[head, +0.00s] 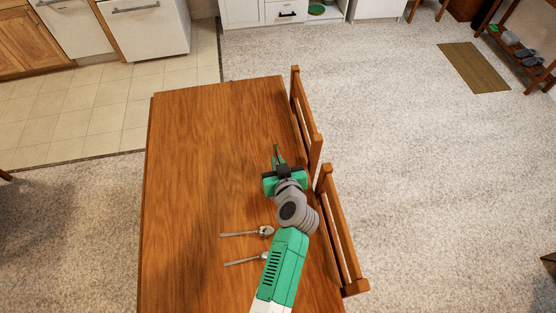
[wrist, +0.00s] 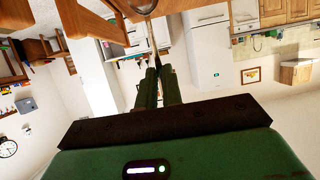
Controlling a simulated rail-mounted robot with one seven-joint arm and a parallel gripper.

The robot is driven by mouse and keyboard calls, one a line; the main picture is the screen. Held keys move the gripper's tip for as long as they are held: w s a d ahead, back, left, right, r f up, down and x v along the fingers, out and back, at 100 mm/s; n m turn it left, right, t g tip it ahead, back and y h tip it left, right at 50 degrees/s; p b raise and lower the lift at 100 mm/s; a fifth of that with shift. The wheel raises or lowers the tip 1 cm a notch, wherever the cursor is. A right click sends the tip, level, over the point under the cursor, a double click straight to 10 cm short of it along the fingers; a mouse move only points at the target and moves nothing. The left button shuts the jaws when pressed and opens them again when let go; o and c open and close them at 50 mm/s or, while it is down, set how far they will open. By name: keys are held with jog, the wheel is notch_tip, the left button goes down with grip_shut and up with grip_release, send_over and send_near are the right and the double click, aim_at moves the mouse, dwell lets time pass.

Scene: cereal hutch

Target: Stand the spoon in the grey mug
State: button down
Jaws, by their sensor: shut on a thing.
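My gripper (head: 277,152) is over the right side of the wooden table, its fingers pointing toward the table's far end. In the wrist view my gripper (wrist: 158,75) is shut on a thin metal piece (wrist: 154,42) that runs to a rounded end (wrist: 143,6) at the top edge; it looks like a spoon. Two other spoons lie on the table, one spoon (head: 240,234) to the left of my arm and a nearer spoon (head: 240,262) partly hidden by the arm. I cannot make out the grey mug in either view.
The table (head: 190,150) is bare across its left and far parts. Two wooden chairs stand along its right edge, the far chair (head: 307,115) and the near chair (head: 343,235). White cabinets (head: 240,12) stand at the back, one open with a green bowl (head: 316,9) inside.

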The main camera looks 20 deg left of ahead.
notch_tip(320, 180, down, 8)
jog(key=b, duration=0.7)
jog(key=shift+r+b, duration=0.25)
jog(key=shift+b, duration=0.1)
jog(key=c, duration=1.5)
grip_release()
jog(key=shift+d+r, duration=0.1)
jog(key=p+v, duration=0.1)
jog(key=v, duration=0.6)
jog(key=shift+s+d, duration=0.15)
jog(key=shift+s, duration=0.15)
